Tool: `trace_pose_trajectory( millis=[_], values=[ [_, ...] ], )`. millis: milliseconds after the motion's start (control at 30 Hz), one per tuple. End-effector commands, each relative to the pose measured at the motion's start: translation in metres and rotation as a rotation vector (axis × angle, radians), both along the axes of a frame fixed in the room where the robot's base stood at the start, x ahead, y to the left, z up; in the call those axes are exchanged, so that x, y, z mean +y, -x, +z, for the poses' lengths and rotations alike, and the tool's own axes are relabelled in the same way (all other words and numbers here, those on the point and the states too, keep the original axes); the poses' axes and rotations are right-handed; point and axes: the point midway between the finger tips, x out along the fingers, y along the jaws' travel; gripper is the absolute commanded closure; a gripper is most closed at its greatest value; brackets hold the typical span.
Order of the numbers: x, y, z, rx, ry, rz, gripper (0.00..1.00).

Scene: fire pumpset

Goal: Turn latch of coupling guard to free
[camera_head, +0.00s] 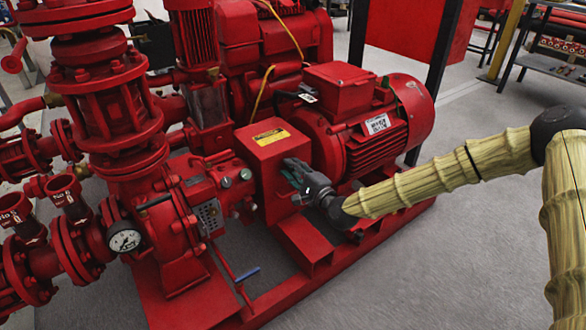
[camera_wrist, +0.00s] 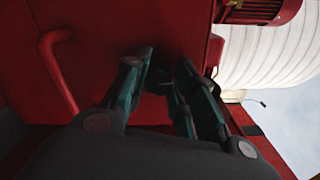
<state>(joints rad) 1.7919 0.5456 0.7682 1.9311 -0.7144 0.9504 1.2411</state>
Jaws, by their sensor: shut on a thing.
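The coupling guard (camera_head: 262,160) is a red box with a yellow label on top, between the pump and the motor. My gripper (camera_head: 290,168) is at the guard's front face, with its dark-green fingers against or very near it. In the wrist view, the guard's red face (camera_wrist: 175,30) fills the area ahead of my gripper (camera_wrist: 167,72). The fingers are closed on a small dark part between them, which appears to be the latch (camera_wrist: 172,92). The fingers hide most of it, so its angle cannot be told.
The red motor (camera_head: 375,130) stands right of the guard. The pump body with a pressure gauge (camera_head: 124,239) is on the left. A curved red bar (camera_wrist: 57,65) is left of the fingers. Grey floor at lower right is clear.

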Motion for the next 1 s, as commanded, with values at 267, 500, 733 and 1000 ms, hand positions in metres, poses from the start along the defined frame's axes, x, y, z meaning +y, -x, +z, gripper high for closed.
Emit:
trace_pose_trajectory(
  millis=[267,500,733,1000],
  values=[
    [0.0008,0.0004,0.0034,-0.12,0.167,0.001,0.98],
    [0.0009,0.0003,0.0023,-0.254,0.352,0.001,0.98],
    [0.0007,0.0006,0.0007,-0.381,0.529,0.002,0.98],
    [0.0002,0.0005,-0.0009,-0.532,0.737,0.003,0.98]
  ],
)
